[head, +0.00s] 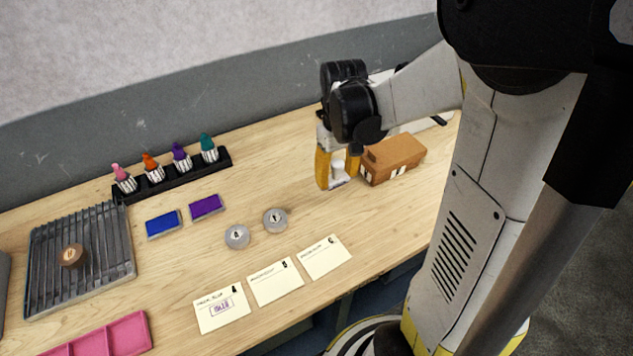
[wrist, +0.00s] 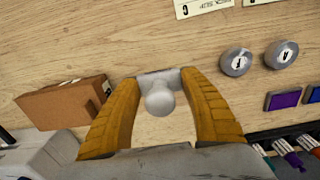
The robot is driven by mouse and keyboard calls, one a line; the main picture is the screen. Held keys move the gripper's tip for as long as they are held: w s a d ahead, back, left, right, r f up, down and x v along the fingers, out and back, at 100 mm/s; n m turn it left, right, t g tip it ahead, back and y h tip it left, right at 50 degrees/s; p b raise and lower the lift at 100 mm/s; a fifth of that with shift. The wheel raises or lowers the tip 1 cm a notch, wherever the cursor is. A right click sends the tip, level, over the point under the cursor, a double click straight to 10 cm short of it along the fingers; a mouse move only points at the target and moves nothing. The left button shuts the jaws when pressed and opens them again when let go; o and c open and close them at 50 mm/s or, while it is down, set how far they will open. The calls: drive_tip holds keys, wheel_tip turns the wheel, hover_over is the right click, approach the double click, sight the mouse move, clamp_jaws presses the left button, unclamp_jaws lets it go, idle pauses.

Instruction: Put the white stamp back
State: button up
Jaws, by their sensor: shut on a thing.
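My gripper (head: 338,176) has yellow fingers and points down at the right part of the wooden table, just left of the brown box (head: 394,158). It is shut on the white stamp (head: 338,171). In the wrist view the stamp (wrist: 159,100) shows a round white knob over a pale flat base, between the two fingers (wrist: 161,112). I cannot tell whether its base touches the table. The box also shows left of the fingers in the wrist view (wrist: 62,104). Another stamp with a brown knob (head: 72,256) sits on the grey ribbed tray (head: 120,270) at the far left.
Two round grey pieces (head: 237,237) stand mid-table near a blue pad (head: 163,224) and a purple pad (head: 206,206). A black rack (head: 222,158) with several coloured bottles is behind. Three cards (head: 276,281) lie along the front. A pink tray (head: 128,335) is front left.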

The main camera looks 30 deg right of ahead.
drive_tip(key=b, duration=0.2)
hover_over(314, 188)
wheel_tip(314, 188, down, 5)
wheel_tip(314, 188, down, 4)
drive_tip(key=shift+f+b, duration=0.1)
drive_tip(key=shift+b, duration=0.9)
drive_tip(key=o, duration=0.5)
drive_tip(key=shift+f, duration=0.1)
drive_tip(key=o, duration=0.4)
